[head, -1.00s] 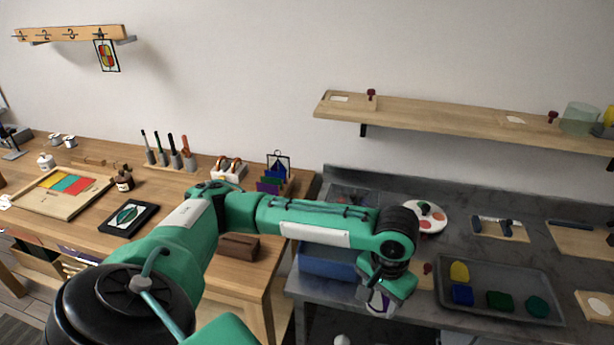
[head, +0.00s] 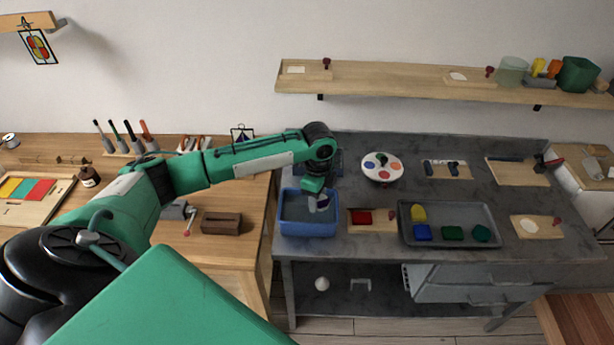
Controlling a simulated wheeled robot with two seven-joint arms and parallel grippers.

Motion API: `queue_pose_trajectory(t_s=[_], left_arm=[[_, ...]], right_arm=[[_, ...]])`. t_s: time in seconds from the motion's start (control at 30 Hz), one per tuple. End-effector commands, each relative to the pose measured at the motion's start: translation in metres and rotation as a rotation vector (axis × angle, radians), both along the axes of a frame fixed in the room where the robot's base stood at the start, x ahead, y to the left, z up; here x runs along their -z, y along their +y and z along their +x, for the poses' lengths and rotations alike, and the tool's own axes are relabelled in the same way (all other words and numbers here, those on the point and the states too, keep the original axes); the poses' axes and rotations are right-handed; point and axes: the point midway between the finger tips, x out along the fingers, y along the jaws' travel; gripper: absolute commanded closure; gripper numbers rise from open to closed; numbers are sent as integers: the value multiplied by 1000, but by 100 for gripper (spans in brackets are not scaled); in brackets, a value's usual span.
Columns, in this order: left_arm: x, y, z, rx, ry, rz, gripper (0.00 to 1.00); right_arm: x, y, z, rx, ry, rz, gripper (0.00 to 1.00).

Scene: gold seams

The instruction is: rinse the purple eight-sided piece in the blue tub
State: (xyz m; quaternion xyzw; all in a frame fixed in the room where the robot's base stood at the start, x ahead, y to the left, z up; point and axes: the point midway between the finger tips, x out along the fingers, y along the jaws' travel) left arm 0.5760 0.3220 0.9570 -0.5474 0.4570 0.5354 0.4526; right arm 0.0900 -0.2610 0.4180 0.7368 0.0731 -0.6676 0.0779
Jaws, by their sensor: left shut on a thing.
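The blue tub (head: 307,229) stands at the left end of the grey bench, with its inside partly in view. My left gripper (head: 321,206) points down over the tub's right part, close to its rim. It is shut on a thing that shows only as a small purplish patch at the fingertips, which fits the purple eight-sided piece. Its eight-sided outline is hidden by the gripper and too small to tell. I cannot tell whether it touches the water. My right gripper is not in view.
Right of the tub are a board with a red piece (head: 362,217) and a grey tray (head: 469,211) with yellow, blue and green pieces. A round paint palette (head: 381,168) lies behind. A wooden shelf (head: 420,79) runs above. A brown block (head: 221,222) sits on the wooden table.

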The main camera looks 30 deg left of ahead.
Motion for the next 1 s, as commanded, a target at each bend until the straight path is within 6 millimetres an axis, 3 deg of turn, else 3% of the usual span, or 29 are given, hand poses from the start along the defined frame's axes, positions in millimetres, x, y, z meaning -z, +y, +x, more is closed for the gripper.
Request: queue_pose_trajectory(t_s=[0.1,0.43,0.67,1.0], left_arm=[[-5,18,7,147,3,7,76],[-1,44,15,394,5,16,76],[8,45,16,410,5,17,76],[38,45,16,409,4,17,76]], right_arm=[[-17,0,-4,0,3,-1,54],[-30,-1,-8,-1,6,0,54],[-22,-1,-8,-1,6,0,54],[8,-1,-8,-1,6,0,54]])
